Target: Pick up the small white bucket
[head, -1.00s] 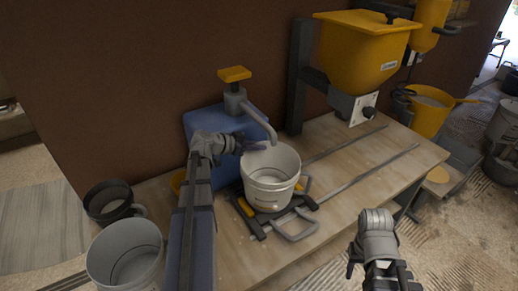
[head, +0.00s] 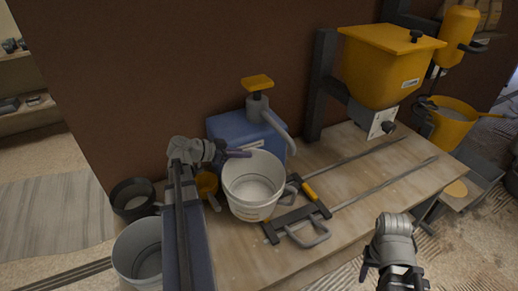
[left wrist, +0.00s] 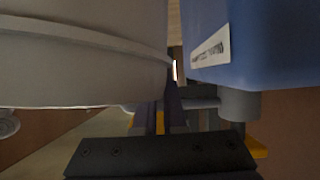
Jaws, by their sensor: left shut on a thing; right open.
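The small white bucket (head: 252,190) is upright over the wooden bench, just left of a black and yellow clamp. I cannot tell whether its base is clear of the bench. My left gripper (head: 238,155) is shut on the bucket's rim at its far left side. My right gripper (head: 395,277) is open and empty in front of the bench, at the lower right.
A blue pump container (head: 232,134) stands close behind the bucket, its spout beside the rim. The clamp (head: 297,215) and long bars lie to the right. A yellow hopper (head: 385,65) stands at the back right. A larger bucket (head: 138,255) and black pot (head: 132,200) are left.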

